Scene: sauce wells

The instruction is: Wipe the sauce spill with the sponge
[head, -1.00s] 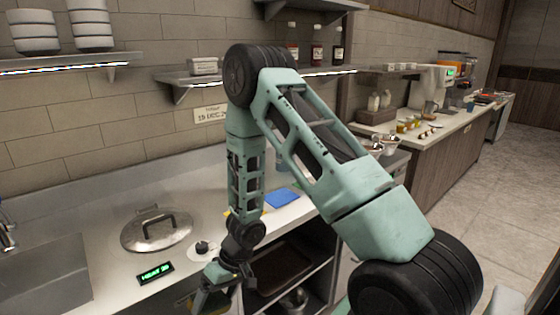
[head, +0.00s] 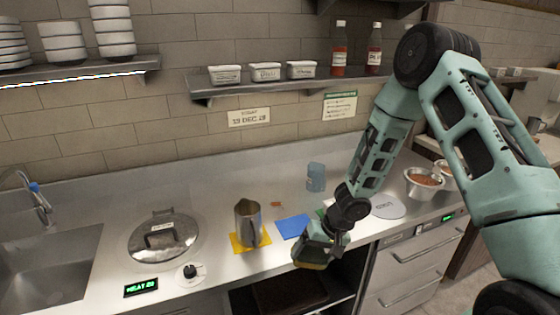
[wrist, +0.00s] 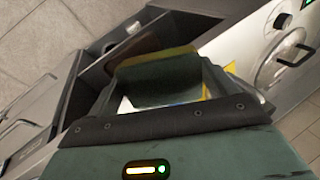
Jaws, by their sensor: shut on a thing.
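My gripper (head: 322,243) is shut on the sponge (head: 309,264), which has a dark green side and a yellowish-brown layer. It holds the sponge near the counter's front edge, in front of the blue mat (head: 294,227). In the wrist view the sponge (wrist: 155,82) sits between the fingers and hides part of what is behind it. A small orange-brown mark (head: 276,204) lies on the counter behind the blue mat; I cannot tell whether it is the sauce spill.
A metal pitcher (head: 248,222) stands on a yellow mat (head: 238,247) left of the blue mat. A bluish cup (head: 316,177) stands behind. A round pale disc (head: 388,207) and metal bowls (head: 424,184) are to the right. A lidded pan (head: 162,238) and sink (head: 50,270) are left.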

